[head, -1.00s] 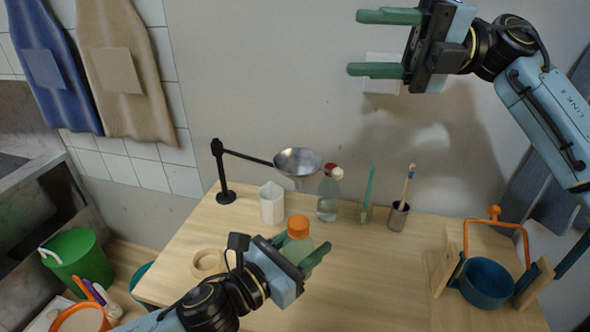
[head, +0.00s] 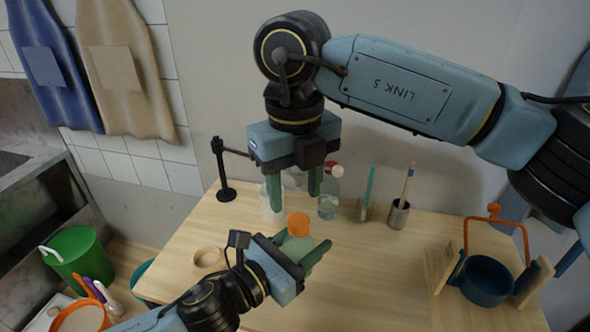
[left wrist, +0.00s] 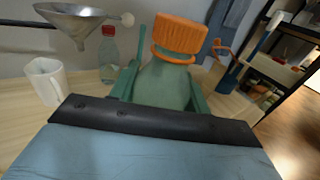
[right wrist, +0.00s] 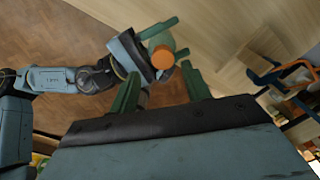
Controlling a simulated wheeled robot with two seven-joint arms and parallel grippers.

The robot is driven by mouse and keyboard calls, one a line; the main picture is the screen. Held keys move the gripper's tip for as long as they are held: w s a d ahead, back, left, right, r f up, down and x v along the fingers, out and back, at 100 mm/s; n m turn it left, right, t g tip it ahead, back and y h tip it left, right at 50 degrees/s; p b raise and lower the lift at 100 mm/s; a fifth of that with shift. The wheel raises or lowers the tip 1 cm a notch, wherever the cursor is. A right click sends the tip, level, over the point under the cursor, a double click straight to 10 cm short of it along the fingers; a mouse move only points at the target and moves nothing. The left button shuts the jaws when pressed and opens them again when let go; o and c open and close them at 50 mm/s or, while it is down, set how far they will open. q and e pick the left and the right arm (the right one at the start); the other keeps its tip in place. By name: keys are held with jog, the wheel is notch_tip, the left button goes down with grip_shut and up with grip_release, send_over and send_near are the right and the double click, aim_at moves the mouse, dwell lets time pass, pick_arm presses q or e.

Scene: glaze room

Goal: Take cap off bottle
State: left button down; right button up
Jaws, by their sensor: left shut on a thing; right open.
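A green bottle (head: 297,247) with an orange cap (head: 298,224) stands near the front of the table. My left gripper (head: 302,252) is shut on the bottle's body, with one finger on each side. In the left wrist view the ribbed orange cap (left wrist: 178,36) sits on the bottle (left wrist: 162,85) above the fingers. My right gripper (head: 295,190) is open and empty, pointing down above and behind the cap. In the right wrist view the cap (right wrist: 161,57) shows beyond and between the open fingers (right wrist: 160,90).
A clear bottle with a red cap (head: 328,200), a toothbrush cup (head: 398,215) and a white mug (left wrist: 47,80) stand at the back. A metal funnel (left wrist: 75,22) hangs on a stand (head: 224,175). A wooden ring (head: 208,257) lies left; a blue pot (head: 486,281) stands right.

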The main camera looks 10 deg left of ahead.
aim_at(294, 221)
jog(key=shift+f, duration=2.55)
jog(key=shift+s+a, duration=0.1)
jog(key=c, duration=1)
jog(key=n, duration=0.6)
jog(key=shift+s+a+n, duration=0.1)
jog(key=shift+s+n, duration=0.15)
jog(key=shift+n, duration=0.05)
jog(key=shift+w+r, duration=0.1)
pick_arm(q)
jog(key=shift+w, duration=0.1)
pick_arm(e)
jog(key=shift+r, duration=0.1)
pick_arm(q)
jog(key=shift+f, duration=0.1)
pick_arm(e)
jog(key=shift+r, duration=0.6)
jog(key=shift+w+r, duration=0.1)
jog(key=shift+r, duration=0.25)
